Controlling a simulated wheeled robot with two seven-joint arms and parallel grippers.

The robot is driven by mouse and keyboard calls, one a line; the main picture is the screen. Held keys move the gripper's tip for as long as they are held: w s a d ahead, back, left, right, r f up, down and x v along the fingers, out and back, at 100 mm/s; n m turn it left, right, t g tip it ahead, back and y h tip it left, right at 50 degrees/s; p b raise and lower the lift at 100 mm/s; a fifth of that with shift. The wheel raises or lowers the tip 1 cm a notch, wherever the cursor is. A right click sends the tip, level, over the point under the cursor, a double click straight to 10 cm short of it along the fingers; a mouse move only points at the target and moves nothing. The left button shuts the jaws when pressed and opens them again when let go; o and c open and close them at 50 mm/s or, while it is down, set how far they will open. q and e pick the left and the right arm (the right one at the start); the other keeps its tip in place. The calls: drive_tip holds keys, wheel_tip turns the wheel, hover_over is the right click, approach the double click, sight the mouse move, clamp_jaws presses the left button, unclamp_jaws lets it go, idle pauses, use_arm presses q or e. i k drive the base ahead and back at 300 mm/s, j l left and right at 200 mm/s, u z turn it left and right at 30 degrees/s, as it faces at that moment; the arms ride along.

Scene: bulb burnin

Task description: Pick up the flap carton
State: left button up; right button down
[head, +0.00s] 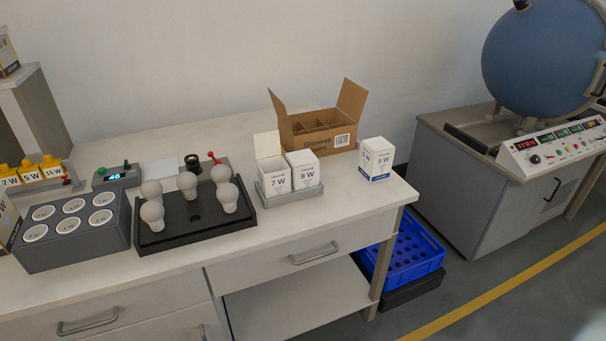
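A small white carton marked 7 W (277,177) stands in a light grey tray (290,195) near the bench's front edge, its flap (267,145) raised. A white carton marked 9 W (304,170) stands right beside it in the tray. Another white carton (376,159), apparently closed, stands on the bench to the right. A larger brown cardboard box (318,132) with raised side flaps and dividers stands behind them. The view does not settle which of the open ones is the flap carton. Neither of my grippers is in view.
A black tray (195,221) with several white bulbs (187,184) is left of the cartons. A grey block (72,238) with several round wells is further left. A blue crate (408,250) sits below the bench's right end. A blue sphere (543,58) stands far right.

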sight(304, 177)
drive_tip(key=i+l, duration=0.6)
drive_tip(key=l, duration=0.2)
drive_tip(key=i+l+u, duration=0.1)
drive_tip(key=i+l, duration=0.2)
drive_tip(key=l, duration=0.05)
